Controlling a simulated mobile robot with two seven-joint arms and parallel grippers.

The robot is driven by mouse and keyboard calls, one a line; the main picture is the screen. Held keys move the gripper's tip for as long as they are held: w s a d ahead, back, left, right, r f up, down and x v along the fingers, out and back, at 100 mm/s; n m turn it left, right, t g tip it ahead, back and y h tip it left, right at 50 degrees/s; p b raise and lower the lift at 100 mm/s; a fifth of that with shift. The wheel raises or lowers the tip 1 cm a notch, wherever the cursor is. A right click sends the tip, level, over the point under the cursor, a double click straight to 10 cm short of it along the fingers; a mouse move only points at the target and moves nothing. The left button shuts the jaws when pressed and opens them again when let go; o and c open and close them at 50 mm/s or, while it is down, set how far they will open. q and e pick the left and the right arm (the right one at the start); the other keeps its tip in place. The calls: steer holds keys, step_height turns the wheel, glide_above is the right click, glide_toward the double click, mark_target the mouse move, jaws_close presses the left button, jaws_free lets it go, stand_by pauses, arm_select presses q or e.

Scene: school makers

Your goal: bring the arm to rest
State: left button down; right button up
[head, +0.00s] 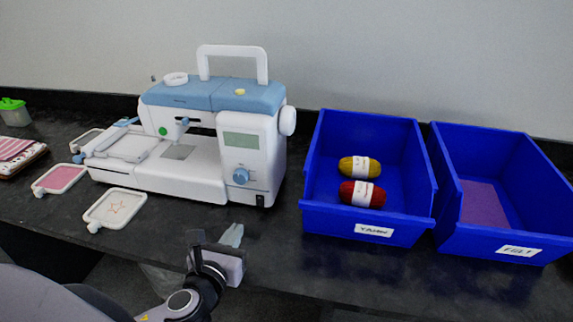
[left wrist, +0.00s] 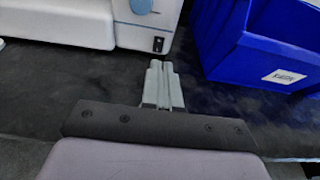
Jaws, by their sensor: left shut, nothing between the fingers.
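My left gripper (head: 233,235) is in front of the sewing machine, over the counter's front edge. Its grey fingers are together with nothing between them. The left wrist view shows the same closed fingers (left wrist: 162,85) pointing forward over the dark counter, apart from the machine and the bin. My left arm comes in from the bottom left of the head view. My right gripper is not in either view.
A white and blue sewing machine (head: 213,98) stands on the dark counter (head: 270,237). Right of it are a blue yarn bin (head: 330,217) with yellow and red yarn, and a blue felt bin (head: 475,238) with purple felt. Embroidery hoops (head: 115,208) lie at left.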

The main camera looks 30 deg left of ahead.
arm_select(q)
steer(key=shift+s+a+f+n+g, duration=0.15)
steer(key=shift+s+n+g, duration=0.15)
steer(key=shift+n, duration=0.5)
steer(key=s+n+g, duration=0.1)
steer(key=n, duration=0.2)
steer(key=s+f+n+g, duration=0.1)
steer(key=n, duration=0.2)
steer(key=s+f+n+g+y, duration=0.1)
steer(key=n, duration=0.2)
steer(key=shift+s+a+f, duration=0.15)
steer(key=shift+s+f, duration=0.1)
steer(key=shift+s, duration=0.1)
steer(key=s+d+f+n+g+h, duration=0.2)
steer(key=s+d+n+g+h, duration=0.15)
steer(key=s+n, duration=0.55)
steer(key=s+d+f+n+g+h, duration=0.2)
steer(key=s+d+n+g, duration=0.25)
steer(key=n, duration=0.75)
steer(key=w+d+f+t+h, duration=0.1)
steer(key=w+d+f+t, duration=0.1)
steer(key=w+f+t, duration=0.3)
steer(key=shift+w+f+m+t, duration=0.35)
steer(key=shift+f+t, duration=0.45)
steer(key=shift+f, duration=1.3)
